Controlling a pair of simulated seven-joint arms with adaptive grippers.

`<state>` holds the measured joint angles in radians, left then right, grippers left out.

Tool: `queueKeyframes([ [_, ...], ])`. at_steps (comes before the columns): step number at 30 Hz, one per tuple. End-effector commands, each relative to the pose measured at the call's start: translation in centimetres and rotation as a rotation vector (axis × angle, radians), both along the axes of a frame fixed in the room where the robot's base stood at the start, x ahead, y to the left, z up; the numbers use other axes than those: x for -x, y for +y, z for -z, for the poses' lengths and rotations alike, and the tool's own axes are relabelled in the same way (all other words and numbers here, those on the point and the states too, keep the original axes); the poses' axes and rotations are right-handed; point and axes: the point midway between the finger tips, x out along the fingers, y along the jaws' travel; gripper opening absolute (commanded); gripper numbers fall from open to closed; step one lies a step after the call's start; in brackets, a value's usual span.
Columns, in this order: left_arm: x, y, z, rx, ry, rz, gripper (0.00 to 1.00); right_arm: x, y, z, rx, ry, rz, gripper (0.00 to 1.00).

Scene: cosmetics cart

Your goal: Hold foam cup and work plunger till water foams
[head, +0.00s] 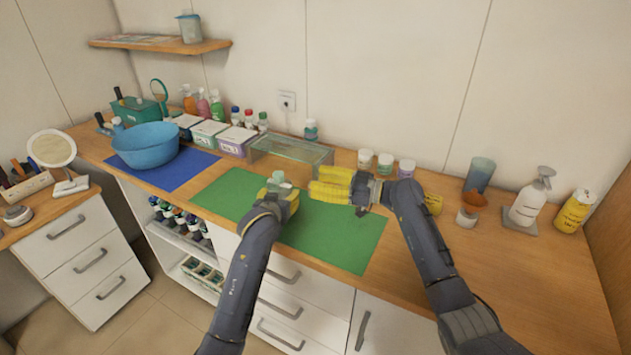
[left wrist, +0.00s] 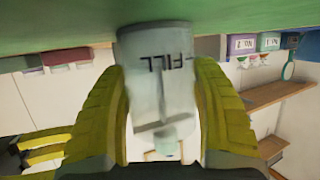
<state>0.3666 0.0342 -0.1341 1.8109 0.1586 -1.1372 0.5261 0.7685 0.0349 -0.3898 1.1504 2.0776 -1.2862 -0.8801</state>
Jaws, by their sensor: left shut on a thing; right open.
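The foam cup (head: 279,178) is a small clear cup over the green mat (head: 345,238). In the left wrist view, the upside-down cup (left wrist: 155,65) shows a FILL mark, a plunger rod inside and a pale knob (left wrist: 167,143). My left gripper (head: 281,196) is shut on the cup, with its yellow fingers on either side in the wrist view (left wrist: 163,110). My right gripper (head: 325,184) is open and empty, just right of the cup; its yellow fingers point left. Whether the cup holds water or foam cannot be told.
A clear glass box (head: 290,152) stands behind the mat. A blue bowl (head: 145,145) is on the blue mat (head: 180,175) at left. Several small jars (head: 385,163) stand behind my right arm. A spray bottle (head: 530,200) and a yellow bottle (head: 575,211) are far right. The mat's front right is clear.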

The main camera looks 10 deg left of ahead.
Motion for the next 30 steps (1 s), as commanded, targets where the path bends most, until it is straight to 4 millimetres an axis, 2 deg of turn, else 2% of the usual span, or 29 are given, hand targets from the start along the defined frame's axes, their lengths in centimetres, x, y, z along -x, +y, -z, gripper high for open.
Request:
queueKeyframes([
  [13, -0.02, 0.0, -0.08, 0.0, -0.002, 0.0, 0.19, -0.01, 0.03, 0.01, 0.0, 0.0, 0.0, 0.5],
  [14, -0.02, 0.0, -0.08, 0.0, -0.002, 0.0, 0.66, -0.01, 0.03, 0.01, 0.0, 0.0, 0.0, 0.5],
  [15, -0.02, 0.0, -0.08, 0.0, -0.001, 0.0, 0.71, 0.0, 0.03, 0.01, 0.0, 0.0, 0.0, 0.5],
  [21, 0.0, 0.0, -0.04, 0.0, -0.001, 0.0, 0.92, -0.02, 0.04, 0.01, 0.0, 0.0, 0.0, 0.5],
  [30, 0.1, 0.0, -0.05, 0.0, 0.0, 0.0, 0.92, -0.01, 0.04, 0.01, 0.0, 0.0, 0.0, 0.5],
])
